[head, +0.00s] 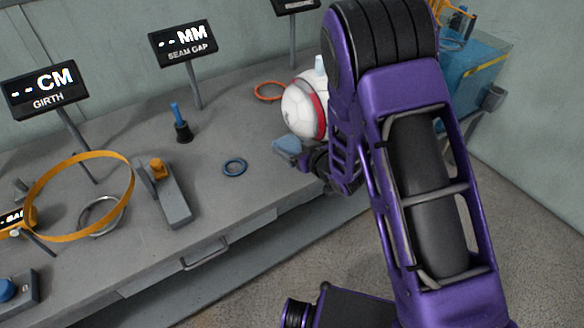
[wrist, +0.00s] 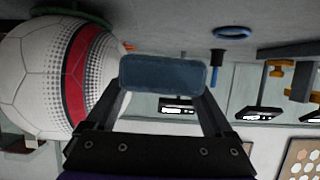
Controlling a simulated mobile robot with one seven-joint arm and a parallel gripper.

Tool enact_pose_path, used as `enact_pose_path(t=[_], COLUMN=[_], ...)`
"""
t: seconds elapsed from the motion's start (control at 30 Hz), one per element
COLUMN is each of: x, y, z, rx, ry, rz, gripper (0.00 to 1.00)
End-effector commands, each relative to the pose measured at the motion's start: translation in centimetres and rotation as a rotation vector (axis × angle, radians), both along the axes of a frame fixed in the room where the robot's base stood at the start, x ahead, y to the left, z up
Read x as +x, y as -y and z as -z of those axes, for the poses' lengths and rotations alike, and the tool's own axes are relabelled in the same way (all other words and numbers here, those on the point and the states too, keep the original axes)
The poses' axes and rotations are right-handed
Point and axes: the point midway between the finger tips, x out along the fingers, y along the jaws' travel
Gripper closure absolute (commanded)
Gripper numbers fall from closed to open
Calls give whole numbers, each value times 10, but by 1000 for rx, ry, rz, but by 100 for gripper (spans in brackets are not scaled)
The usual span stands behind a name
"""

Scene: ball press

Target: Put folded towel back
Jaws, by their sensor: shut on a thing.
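The folded towel (wrist: 163,73) is a small blue-grey pad. In the wrist view it lies between the two fingers of my gripper (wrist: 163,90), which is shut on it. In the head view the towel (head: 288,146) shows at the end of my gripper (head: 318,156), close beside the ball and over the bench's right part. The white ball with a red band (head: 303,110) is partly hidden behind my arm; it also stands close to the left finger in the wrist view (wrist: 40,75). I cannot tell whether the towel touches the bench.
On the grey bench (head: 120,245) are a blue ring (head: 234,167), a blue-handled tool (head: 182,125), an orange ring (head: 270,91), a grey device with an orange knob (head: 166,190) and a large yellow hoop (head: 78,197). Sign posts line the back. A blue bin (head: 475,65) is at the right.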

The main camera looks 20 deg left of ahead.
Motion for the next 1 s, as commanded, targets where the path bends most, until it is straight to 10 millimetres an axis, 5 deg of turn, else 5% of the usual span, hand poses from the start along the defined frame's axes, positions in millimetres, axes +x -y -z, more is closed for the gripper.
enact_pose_path(t=[0.1,0.57,0.97,1.0], x=[0,0,0,0], y=[0,0,0,0], z=[23,70,75,73], rx=[-1,-1,1,1], ry=[0,0,2,1], rz=[-1,0,1,1], gripper=[68,68,68,6])
